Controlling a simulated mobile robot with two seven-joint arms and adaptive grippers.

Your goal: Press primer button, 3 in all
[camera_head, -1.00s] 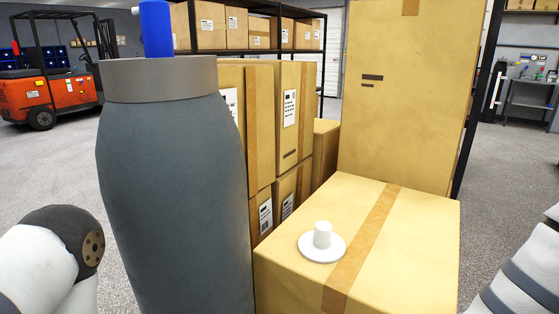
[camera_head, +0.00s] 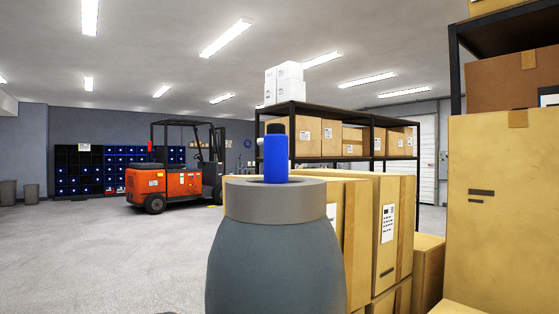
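A large dark grey rounded tank (camera_head: 275,260) with a lighter grey collar (camera_head: 275,200) stands upright in front of me. A blue cylinder (camera_head: 276,158) with a black top (camera_head: 277,128) rises from the collar. A small pale part shows at the cylinder's left side. I cannot tell which part, if any, is the primer button. The white knob on a round white base, seen on a carton earlier, is out of view. Neither of my grippers is in view.
Tall cartons (camera_head: 387,240) stand right behind the tank, with a larger carton (camera_head: 504,215) at the right. A black shelf (camera_head: 345,109) with boxes is behind. An orange forklift (camera_head: 168,186) stands at the back left. The floor (camera_head: 100,250) at left is open.

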